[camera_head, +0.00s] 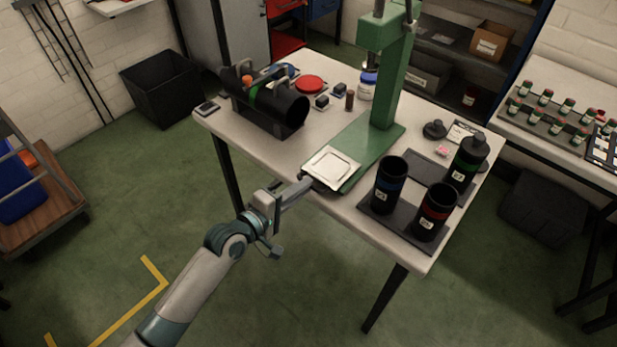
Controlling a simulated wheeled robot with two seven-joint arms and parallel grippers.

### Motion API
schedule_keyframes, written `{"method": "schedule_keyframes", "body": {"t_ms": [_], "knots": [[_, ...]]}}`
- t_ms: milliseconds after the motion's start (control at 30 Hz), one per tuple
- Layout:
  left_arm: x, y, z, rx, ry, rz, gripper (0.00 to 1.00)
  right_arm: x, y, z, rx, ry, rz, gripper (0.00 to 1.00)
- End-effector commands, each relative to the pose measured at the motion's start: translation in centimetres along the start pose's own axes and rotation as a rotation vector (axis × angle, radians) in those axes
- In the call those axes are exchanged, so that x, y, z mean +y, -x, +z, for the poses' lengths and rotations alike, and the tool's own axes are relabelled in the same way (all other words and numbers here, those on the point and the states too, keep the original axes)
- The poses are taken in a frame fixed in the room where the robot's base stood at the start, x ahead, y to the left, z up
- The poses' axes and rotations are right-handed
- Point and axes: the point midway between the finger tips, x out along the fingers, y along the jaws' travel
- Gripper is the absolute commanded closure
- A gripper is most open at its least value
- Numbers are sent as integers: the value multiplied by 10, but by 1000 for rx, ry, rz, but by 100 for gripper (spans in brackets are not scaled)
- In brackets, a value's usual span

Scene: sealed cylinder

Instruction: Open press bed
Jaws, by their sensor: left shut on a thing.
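The green press (388,90) stands on the white table, its column upright and its green base reaching toward the front edge. The press bed (331,167), a pale square plate, lies on the front end of that base. My left gripper (305,184) reaches in from the lower left. It is shut at the front left corner of the press bed, on its dark front handle. The fingertips hide most of that handle. My right gripper is not in view.
A black carrier (265,105) holds a lying cylinder at the left. A red lid (309,83) lies behind. The floor in front is clear.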

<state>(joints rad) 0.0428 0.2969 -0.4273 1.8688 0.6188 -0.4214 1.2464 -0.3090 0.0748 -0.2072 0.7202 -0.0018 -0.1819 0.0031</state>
Motion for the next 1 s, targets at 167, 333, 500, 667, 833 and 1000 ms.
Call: {"method": "schedule_keyframes", "body": {"t_ms": [167,333,500,667,833,1000], "knots": [[-1,1,1,-1,0,-1,100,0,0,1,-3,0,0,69],[-1,1,1,-1,0,-2,83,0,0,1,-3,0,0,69],[-1,1,0,0,0,-1,83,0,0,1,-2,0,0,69],[-1,1,0,0,0,0,83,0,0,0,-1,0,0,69],[-2,9,0,0,0,-1,83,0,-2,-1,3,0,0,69],[-3,28,0,0,-1,-2,83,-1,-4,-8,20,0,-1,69]]}}
